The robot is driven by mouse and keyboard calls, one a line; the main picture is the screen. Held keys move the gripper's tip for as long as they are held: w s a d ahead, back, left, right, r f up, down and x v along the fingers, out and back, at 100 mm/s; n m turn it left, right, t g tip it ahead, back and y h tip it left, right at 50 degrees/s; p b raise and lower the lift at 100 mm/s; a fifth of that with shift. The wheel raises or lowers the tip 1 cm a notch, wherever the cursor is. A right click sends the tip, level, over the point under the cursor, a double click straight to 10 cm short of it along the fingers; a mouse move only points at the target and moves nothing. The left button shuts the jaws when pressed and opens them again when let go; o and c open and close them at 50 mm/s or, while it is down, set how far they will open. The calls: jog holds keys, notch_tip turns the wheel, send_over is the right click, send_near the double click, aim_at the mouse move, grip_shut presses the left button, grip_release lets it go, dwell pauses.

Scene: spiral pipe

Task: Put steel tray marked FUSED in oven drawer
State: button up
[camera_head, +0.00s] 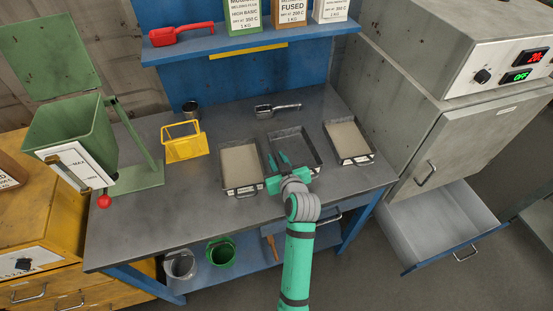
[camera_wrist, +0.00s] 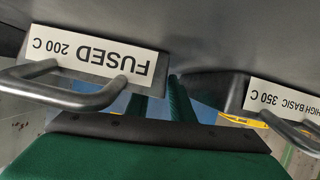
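Three shallow steel trays stand on the workbench. The middle tray (camera_head: 296,148) looks dark inside. The left tray (camera_head: 241,165) and right tray (camera_head: 348,142) hold pale material. In the wrist view, a label reading FUSED 200 C (camera_wrist: 90,52) appears upside down behind a bar handle (camera_wrist: 75,95); it seems to belong to the middle tray. My gripper (camera_head: 278,159) is at the front left of the middle tray. Its green fingers (camera_wrist: 165,103) show a gap with nothing between them, beside the handle. The oven drawer (camera_head: 440,222) is pulled out, pale and empty, at the right.
A HIGH BASIC 350 C label (camera_wrist: 280,100) shows close by in the wrist view. The oven (camera_head: 470,130) stands right of the bench; its door is shut. A scoop (camera_head: 277,109) and yellow holder (camera_head: 184,142) are on the bench. The bench (camera_head: 125,225) is clear at front left.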

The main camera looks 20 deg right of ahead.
jog(key=v, duration=1.1)
jog(key=shift+s, duration=0.25)
jog(key=shift+a, duration=0.15)
